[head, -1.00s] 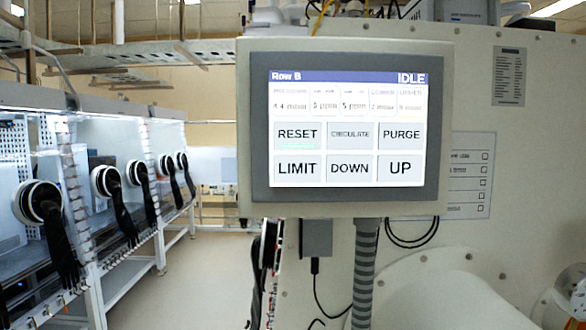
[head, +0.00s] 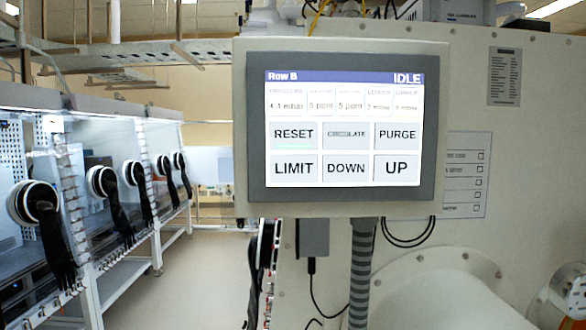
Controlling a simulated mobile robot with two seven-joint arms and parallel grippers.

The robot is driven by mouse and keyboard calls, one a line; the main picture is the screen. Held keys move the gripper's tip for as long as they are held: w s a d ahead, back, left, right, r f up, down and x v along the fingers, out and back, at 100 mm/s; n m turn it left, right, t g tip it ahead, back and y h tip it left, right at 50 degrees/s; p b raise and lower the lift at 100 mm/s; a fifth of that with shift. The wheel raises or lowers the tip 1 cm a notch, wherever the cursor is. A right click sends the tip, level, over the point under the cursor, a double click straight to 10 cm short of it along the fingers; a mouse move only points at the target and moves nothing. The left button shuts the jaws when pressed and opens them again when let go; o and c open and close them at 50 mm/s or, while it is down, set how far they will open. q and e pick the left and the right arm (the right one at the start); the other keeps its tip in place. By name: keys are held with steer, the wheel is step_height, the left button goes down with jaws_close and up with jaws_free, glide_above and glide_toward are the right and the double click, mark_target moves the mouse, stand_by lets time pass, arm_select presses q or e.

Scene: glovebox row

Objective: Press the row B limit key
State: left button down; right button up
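The row B touch panel (head: 443,130) faces me at the middle of the head view, in a grey frame. Its screen reads "Row B" and "IDLE" in the top bar. The LIMIT key (head: 294,169) is at the screen's lower left, below RESET (head: 294,134) and left of DOWN (head: 345,168). UP (head: 396,168) is at the lower right, with PURGE (head: 397,134) above it. A green line shows under RESET. Neither of my grippers is in view, and nothing touches the panel.
A row of gloveboxes with black gloves (head: 58,250) runs along the left. A ribbed grey conduit (head: 361,275) runs down below the panel. A large cream housing (head: 520,200) stands behind and to the right. The floor (head: 190,285) at left centre is clear.

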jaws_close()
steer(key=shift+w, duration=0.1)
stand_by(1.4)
